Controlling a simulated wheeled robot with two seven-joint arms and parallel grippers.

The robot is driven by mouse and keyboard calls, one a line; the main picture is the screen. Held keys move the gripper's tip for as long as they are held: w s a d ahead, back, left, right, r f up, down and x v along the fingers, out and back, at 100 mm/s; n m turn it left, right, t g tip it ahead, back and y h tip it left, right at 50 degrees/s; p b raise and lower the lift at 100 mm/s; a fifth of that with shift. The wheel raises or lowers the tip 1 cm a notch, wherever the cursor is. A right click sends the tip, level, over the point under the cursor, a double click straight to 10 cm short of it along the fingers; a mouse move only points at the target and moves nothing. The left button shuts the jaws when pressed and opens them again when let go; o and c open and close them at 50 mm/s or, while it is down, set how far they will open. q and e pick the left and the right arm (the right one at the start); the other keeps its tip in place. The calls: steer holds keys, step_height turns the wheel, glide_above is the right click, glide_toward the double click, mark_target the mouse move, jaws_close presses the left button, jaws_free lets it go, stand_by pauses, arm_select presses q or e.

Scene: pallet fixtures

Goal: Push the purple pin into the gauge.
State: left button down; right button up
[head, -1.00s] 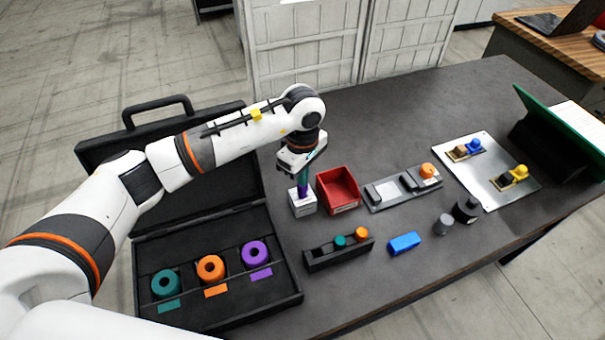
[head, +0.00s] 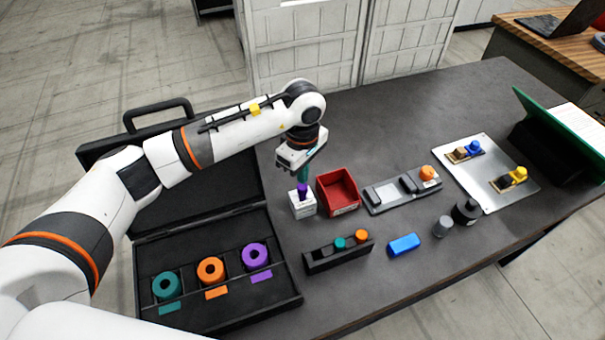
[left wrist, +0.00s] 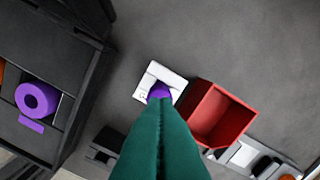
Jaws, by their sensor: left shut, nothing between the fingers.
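The gauge (head: 303,208) is a small white block on the dark table, left of the red bin. It also shows in the left wrist view (left wrist: 150,76). The purple pin (head: 302,190) stands upright at the top of the gauge, with its upper part showing. In the left wrist view the purple pin (left wrist: 159,90) is partly hidden behind my fingertips. My left gripper (head: 303,179) has teal fingers, shut and empty, pointing down just above the pin. I cannot tell whether the tips touch it. My right gripper is not in view.
A red bin (head: 338,193) stands close right of the gauge. An open black case (head: 217,301) with teal, orange and purple rings lies to the left. A black rack (head: 338,255), a blue block (head: 404,244) and a grey fixture (head: 403,190) are on the table.

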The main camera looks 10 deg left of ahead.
mark_target(303, 186)
arm_select(q)
step_height(303, 186, up, 6)
steer(key=p, duration=0.2)
stand_by(0.3)
